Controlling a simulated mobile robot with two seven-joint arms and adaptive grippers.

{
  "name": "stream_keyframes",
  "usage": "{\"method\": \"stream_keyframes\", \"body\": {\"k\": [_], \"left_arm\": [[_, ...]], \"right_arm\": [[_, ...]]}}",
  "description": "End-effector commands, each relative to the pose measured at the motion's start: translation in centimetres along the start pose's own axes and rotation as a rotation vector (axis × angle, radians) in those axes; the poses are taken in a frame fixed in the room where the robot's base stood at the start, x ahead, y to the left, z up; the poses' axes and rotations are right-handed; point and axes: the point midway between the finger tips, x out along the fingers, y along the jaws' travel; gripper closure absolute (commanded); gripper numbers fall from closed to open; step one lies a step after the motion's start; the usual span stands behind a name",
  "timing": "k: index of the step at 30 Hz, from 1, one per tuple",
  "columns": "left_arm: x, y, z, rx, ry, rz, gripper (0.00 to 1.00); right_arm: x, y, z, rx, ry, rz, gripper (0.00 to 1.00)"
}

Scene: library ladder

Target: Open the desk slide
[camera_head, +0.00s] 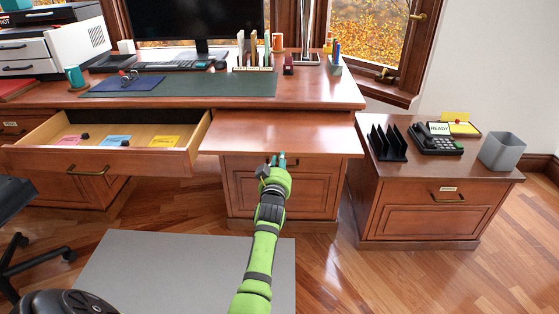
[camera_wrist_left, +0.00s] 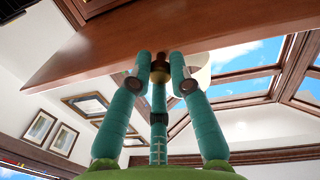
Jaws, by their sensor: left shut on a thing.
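The desk slide (camera_head: 280,135) is a flat reddish-brown wooden board. It is drawn out from under the desktop and juts forward above a cabinet. In the left wrist view its underside and front edge (camera_wrist_left: 110,48) cross the top. My left gripper (camera_head: 276,162), with teal fingers on a green arm, is at the middle of the slide's front edge. My right gripper is not in view.
An open drawer (camera_head: 190,156) with colored cards juts out left of the slide. A side cabinet (camera_head: 435,210) stands right, bearing a phone (camera_head: 436,143) and a grey bin (camera_head: 502,151). A grey mat (camera_head: 180,265) lies on the floor. The slide's top is clear.

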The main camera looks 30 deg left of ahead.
Motion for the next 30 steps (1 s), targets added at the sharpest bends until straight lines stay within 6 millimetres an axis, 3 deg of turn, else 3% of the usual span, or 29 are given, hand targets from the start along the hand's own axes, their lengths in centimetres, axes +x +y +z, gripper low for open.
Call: {"method": "stream_keyframes", "body": {"k": [14,15,16,26,30], "left_arm": [[0.0,0.0,0.0,0.0,0.002,0.0,1.0],[0.0,0.0,-0.1,0.0,0.002,0.0,0.72],[0.0,0.0,-0.1,0.0,0.002,0.0,0.69],[-0.1,0.0,-0.1,0.0,0.002,0.0,0.69],[-1.1,0.0,0.0,0.002,0.001,0.0,0.69]], "right_arm": [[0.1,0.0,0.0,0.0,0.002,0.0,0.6],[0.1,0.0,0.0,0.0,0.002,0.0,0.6],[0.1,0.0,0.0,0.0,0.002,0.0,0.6],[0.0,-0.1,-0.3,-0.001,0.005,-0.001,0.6],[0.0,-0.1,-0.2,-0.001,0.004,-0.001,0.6]]}}
